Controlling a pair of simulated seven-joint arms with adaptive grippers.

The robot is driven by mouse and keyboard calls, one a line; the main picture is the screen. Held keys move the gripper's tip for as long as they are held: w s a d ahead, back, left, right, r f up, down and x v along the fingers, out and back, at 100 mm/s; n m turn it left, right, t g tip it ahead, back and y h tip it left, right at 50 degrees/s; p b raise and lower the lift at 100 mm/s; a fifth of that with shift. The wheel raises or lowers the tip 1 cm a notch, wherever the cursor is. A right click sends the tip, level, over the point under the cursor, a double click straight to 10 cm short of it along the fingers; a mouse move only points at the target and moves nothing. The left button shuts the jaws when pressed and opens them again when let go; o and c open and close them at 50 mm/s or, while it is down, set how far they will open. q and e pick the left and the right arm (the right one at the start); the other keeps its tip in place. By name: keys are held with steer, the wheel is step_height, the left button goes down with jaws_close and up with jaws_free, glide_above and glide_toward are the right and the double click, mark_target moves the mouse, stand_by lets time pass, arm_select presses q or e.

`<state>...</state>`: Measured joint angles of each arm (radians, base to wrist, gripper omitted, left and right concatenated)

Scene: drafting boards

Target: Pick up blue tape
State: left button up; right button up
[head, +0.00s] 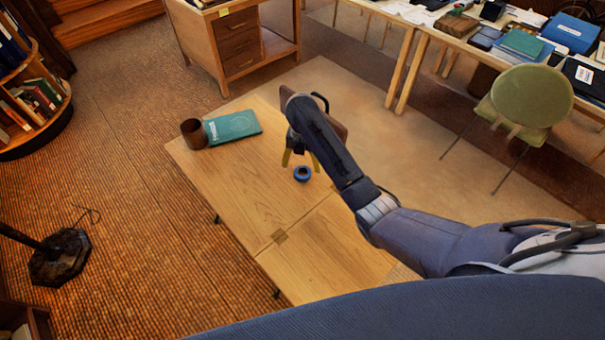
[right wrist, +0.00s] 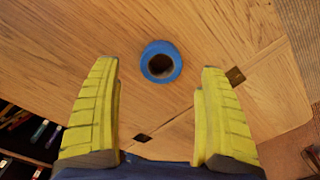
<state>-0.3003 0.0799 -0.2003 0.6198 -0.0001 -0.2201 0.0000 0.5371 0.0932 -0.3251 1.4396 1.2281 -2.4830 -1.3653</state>
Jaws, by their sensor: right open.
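The blue tape (head: 302,174) is a small ring lying flat on the wooden table (head: 240,200). In the right wrist view the blue tape (right wrist: 161,61) lies ahead of and between the yellow fingers. My right gripper (head: 301,165) is open and empty, with its fingers just behind and above the tape in the head view. In the right wrist view the right gripper (right wrist: 160,85) shows both fingers wide apart, touching nothing. My left gripper is in neither view.
A teal book (head: 233,126) and a dark brown cup (head: 194,133) stand at the table's far left corner. A brown chair back is partly hidden behind my right arm. The table around the tape is clear.

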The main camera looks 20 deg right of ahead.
mark_target(303, 172)
steer(key=shift+s+f, duration=0.2)
steer(key=shift+f, duration=2.3)
steer(key=shift+c, duration=0.6)
steer(key=c, duration=1.1)
